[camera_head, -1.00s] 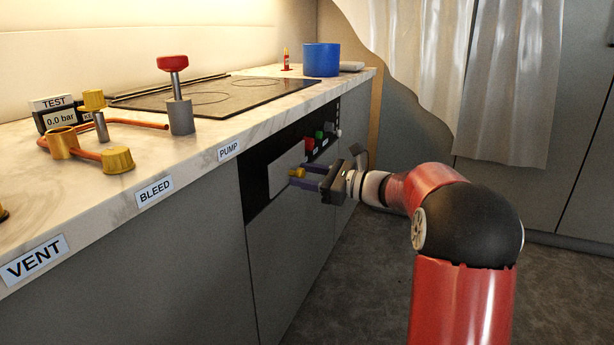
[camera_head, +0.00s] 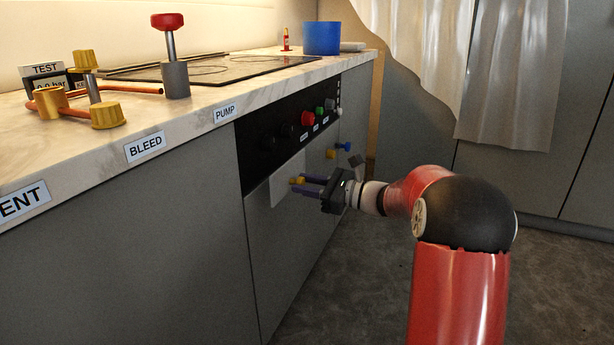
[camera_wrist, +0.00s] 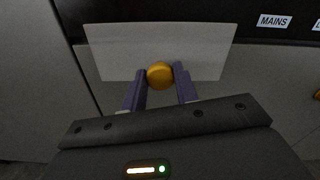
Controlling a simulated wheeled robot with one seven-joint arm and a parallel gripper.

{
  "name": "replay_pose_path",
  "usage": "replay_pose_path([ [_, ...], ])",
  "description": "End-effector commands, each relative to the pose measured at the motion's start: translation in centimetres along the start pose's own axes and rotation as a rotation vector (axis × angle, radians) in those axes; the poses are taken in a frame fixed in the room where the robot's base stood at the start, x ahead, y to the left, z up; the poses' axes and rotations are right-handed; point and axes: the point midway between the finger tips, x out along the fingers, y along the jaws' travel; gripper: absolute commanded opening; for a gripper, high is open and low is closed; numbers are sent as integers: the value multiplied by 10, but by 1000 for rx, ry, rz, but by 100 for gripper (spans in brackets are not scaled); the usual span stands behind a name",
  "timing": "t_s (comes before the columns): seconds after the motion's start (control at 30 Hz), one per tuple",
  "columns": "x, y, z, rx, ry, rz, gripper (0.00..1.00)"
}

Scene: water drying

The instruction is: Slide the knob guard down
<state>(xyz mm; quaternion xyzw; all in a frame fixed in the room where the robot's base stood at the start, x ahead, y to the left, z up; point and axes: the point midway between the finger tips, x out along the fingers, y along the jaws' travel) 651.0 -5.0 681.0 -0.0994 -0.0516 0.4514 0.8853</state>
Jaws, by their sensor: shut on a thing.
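The knob guard (camera_head: 281,190) is a pale grey plate on the cabinet front, below the black control panel (camera_head: 262,127). Its yellow knob (camera_head: 296,181) sticks out from it. My gripper (camera_head: 301,186) is shut on this yellow knob. In the wrist view, the guard (camera_wrist: 120,50) is wide and flat, and the yellow knob (camera_wrist: 160,75) sits between my two purple fingers (camera_wrist: 158,78). The control panel's black, red, green and grey knobs show above the guard in the head view.
The marble counter (camera_head: 135,140) runs above the panel, with a cooktop, a blue pot (camera_head: 321,38) and copper pipe fittings on it. The floor to the right is clear.

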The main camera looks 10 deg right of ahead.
Motion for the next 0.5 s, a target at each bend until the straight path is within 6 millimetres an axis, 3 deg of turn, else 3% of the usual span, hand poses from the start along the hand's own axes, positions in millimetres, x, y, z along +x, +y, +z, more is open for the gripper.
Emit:
replay_pose_path([
  [0.33, -1, 1, -6, 5, 6, 0, 0],
  [0.37, -1, 2, -7, 5, 7, 1, 33],
  [0.5, 0, 1, -6, 3, 5, 1, 52],
])
